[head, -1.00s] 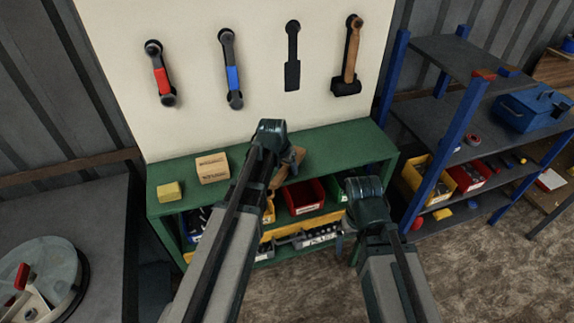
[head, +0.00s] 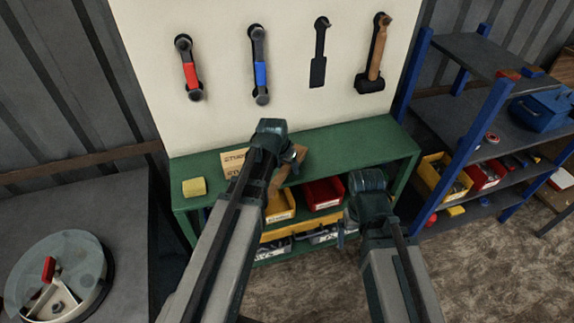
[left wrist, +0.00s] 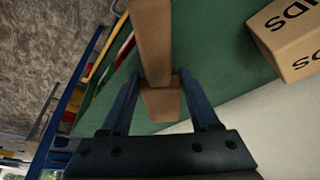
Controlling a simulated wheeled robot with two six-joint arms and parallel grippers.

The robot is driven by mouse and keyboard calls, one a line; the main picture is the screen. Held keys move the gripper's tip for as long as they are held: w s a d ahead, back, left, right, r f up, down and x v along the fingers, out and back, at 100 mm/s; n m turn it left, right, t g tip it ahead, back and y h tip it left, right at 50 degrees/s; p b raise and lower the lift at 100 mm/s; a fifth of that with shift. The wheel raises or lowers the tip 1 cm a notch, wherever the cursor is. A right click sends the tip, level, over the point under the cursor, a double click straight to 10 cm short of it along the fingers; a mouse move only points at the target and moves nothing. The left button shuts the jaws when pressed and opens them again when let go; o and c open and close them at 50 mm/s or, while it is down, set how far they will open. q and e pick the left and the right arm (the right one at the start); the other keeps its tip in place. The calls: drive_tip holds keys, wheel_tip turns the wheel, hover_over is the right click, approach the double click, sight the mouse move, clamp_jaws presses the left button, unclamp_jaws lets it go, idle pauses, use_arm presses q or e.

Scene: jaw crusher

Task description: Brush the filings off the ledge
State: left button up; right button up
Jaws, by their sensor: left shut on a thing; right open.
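My left gripper (head: 292,160) is above the green bench top. It is shut on a brown wooden piece (head: 275,182) that looks like a brush handle. In the left wrist view the brown wooden piece (left wrist: 152,45) lies between the two fingers (left wrist: 158,92), with a wider block-like end towards the palm. Its far end runs out of that picture, and I see no bristles. My right gripper (head: 352,212) is open and empty in front of the bench, its fingers mostly hidden. I cannot make out any filings or tell which surface is the ledge.
The green bench (head: 345,147) carries a yellow block (head: 194,187) and a cardboard box (head: 232,160), partly behind my left arm. Bins, including a red one (head: 322,193), sit below. Tools hang on the white board behind. A blue-framed shelf (head: 480,120) stands right, a grey table (head: 120,235) left.

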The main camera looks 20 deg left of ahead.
use_arm(q)
drive_tip(key=r+p, duration=0.2)
drive_tip(key=r, duration=0.1)
drive_tip(key=shift+d+r, duration=0.15)
drive_tip(key=shift+d, duration=0.05)
wheel_tip(320, 180, up, 3)
drive_tip(key=p, duration=0.3)
drive_tip(key=shift+r+p, duration=0.2)
drive_tip(key=shift+p, duration=0.1)
drive_tip(key=shift+f, duration=0.1)
